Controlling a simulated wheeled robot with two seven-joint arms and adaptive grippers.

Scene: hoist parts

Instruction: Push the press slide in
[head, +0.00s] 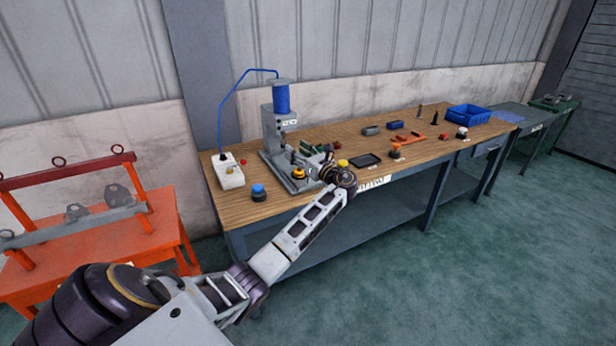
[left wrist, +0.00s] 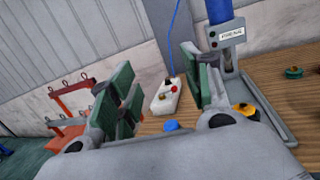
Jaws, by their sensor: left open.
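The press (head: 281,98) stands at the left end of the workbench, a grey frame with a blue cylinder on top. It also shows at the upper right of the left wrist view (left wrist: 221,12). A yellow-orange round piece (head: 298,173) sits low at the press base, and also shows in the left wrist view (left wrist: 245,109). I cannot tell the slide apart from the base. My left gripper (head: 312,150) is open and empty, its green pads beside the press base; in the left wrist view its right finger overlaps the press. My right gripper is not in view.
A white control box (head: 229,171) with a blue cable and a blue-capped button (head: 258,192) stand left of the press. A black tray (head: 365,160), orange parts (head: 411,143) and a blue bin (head: 468,114) lie further right. An orange rack (head: 80,215) stands left.

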